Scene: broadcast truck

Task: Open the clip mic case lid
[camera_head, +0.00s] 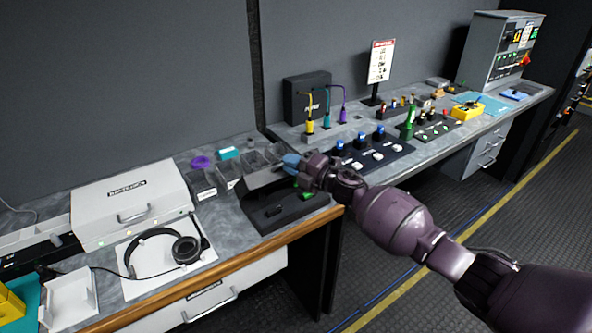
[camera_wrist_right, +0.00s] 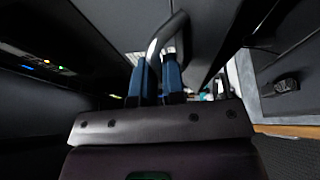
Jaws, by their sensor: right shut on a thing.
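The clip mic case (camera_head: 287,222) is a low black case near the front edge of the counter, in the middle of the head view. Its dark lid (camera_head: 262,180) is raised and tilted at the back, with the inside of the base showing. My right gripper (camera_head: 291,161) is at the top of the lid, its blue fingers shut. In the right wrist view, the blue fingers (camera_wrist_right: 156,78) are closed around a curved grey metal handle (camera_wrist_right: 165,36). The arm hides part of the lid's right side. My left gripper is not in view.
A white case (camera_head: 130,203) and headphones (camera_head: 184,249) lie farther left. A dark panel with blue-topped knobs (camera_head: 372,153) is to the right. The floor in front is clear.

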